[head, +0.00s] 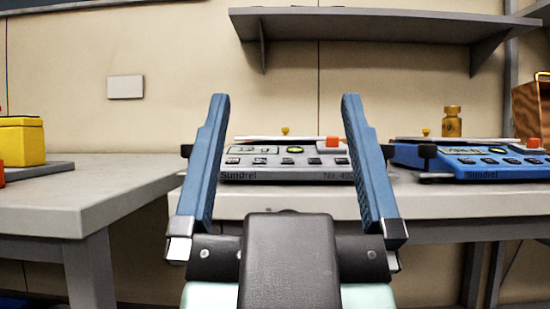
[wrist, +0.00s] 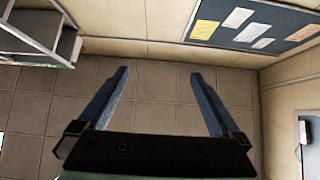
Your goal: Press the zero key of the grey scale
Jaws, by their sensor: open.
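The grey scale (head: 285,176) stands on the grey bench straight ahead in the head view. Its front panel has a small display (head: 246,150), a row of dark keys and a green round mark. An orange block (head: 333,142) shows at its top right. The labels on the keys are too small to read, so I cannot tell which is the zero key. My gripper (head: 285,98) is open and empty, its blue fingers rising in front of the scale and hiding its side edges. In the wrist view my gripper (wrist: 157,70) is open over bare floor, and no scale shows.
A yellow container (head: 22,140) is on the left bench (head: 75,205). A grey shelf (head: 380,25) hangs above.

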